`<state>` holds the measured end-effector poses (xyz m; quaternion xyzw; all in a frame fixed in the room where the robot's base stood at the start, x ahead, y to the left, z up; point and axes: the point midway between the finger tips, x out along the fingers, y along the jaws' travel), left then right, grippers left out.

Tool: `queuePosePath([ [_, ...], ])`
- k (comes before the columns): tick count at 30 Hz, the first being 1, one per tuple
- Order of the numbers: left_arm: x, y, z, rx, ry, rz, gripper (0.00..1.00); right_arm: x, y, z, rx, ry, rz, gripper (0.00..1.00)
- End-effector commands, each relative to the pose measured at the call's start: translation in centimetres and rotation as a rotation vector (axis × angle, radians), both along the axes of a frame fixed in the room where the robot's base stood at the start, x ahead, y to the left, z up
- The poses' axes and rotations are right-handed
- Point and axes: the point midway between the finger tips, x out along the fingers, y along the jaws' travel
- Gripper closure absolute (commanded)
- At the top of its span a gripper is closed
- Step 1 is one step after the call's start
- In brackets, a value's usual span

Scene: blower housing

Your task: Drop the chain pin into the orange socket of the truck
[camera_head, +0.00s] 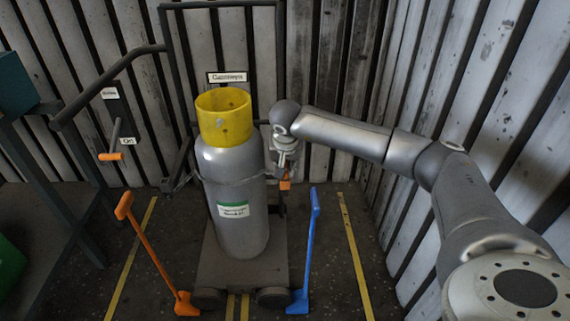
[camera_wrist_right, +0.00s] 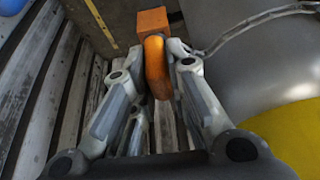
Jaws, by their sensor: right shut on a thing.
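My right gripper (camera_head: 286,158) is beside the right side of the grey gas cylinder (camera_head: 236,190), which has a yellow collar and stands on the truck (camera_head: 208,272). In the right wrist view the gripper (camera_wrist_right: 160,62) is shut on a rounded orange piece, the chain pin (camera_wrist_right: 157,68). The orange block of the socket (camera_wrist_right: 152,20) is just beyond the pin; I cannot tell whether they touch or whether the pin's tip is inside. In the head view a small orange part shows below the gripper, mostly hidden. My left gripper is not in view.
A chain (camera_wrist_right: 255,22) runs along the cylinder from near the fingers. An orange-handled lever (camera_head: 109,156) is at left. Corrugated walls close the back and right.

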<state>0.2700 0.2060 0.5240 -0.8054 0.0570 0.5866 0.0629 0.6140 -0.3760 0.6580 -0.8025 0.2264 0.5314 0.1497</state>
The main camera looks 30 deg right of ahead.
Motion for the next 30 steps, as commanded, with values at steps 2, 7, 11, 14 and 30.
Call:
queuePosePath([
  [2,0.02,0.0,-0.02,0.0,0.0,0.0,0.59,0.01,0.0,-0.02,0.0,0.0,0.0,1.0],
  [7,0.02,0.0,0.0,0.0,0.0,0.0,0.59,0.01,0.01,-0.01,0.0,0.0,0.0,1.0],
  [11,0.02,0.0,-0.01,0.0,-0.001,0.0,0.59,0.01,0.0,-0.02,0.0,0.0,0.0,1.0],
  [14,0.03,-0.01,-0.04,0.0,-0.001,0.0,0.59,0.02,0.0,-0.08,0.0,0.0,0.0,1.0],
  [30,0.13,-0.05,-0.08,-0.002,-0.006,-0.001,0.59,0.02,0.0,-0.27,0.0,0.0,0.0,0.74],
])
